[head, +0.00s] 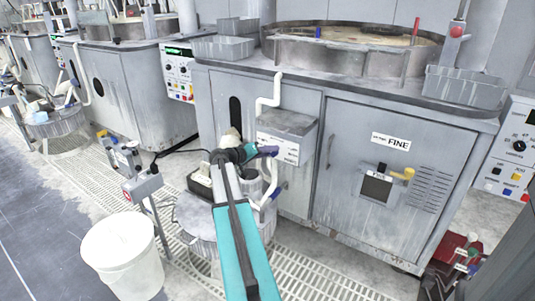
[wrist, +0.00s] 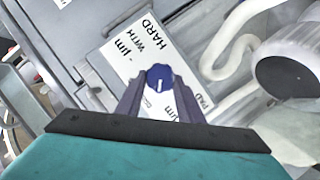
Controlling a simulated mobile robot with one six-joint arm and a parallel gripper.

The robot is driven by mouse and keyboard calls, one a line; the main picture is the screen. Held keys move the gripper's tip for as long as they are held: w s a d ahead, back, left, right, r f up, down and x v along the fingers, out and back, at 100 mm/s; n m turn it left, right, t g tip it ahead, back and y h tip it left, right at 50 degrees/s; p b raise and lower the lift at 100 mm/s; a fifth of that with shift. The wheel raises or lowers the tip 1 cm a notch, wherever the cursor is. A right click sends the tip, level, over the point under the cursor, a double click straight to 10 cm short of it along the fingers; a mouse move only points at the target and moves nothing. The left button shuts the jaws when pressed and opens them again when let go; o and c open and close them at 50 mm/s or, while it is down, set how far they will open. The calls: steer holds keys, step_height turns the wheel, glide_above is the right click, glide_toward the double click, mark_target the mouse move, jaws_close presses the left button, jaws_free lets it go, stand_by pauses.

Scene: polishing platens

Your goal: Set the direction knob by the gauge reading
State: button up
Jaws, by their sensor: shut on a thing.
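My gripper (head: 262,152) is in front of the grey cabinet, beside a small grey box with a label. In the wrist view my gripper (wrist: 160,88) is shut on a blue round piece (wrist: 159,76) with a white line on it, like a knob or cap. Behind it is a white label (wrist: 140,50) reading "µm WITH HARD PAD". A control panel (head: 515,150) with a black knob (head: 519,146) is at the right edge of the head view, apart from my gripper. Another panel (head: 178,72) with a green display stands at left. I cannot make out a gauge reading.
The cabinet door (head: 345,215) carries a "FINE" label (head: 390,141) and a small dark window (head: 377,188) with a yellow handle (head: 406,173). A round platen tub (head: 345,55) is on top. A white bucket (head: 122,255) and a grey drum stand at front left. Grating covers the floor.

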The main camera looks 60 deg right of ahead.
steer(key=shift+d+r, duration=0.1)
steer(key=shift+d, duration=0.05)
steer(key=o, duration=1.1)
steer(key=shift+c, duration=0.2)
steer(key=p+v, duration=0.1)
steer(key=v, duration=1.2)
steer(key=shift+a, duration=0.4)
steer(key=shift+r, duration=0.1)
steer(key=shift+w, duration=0.1)
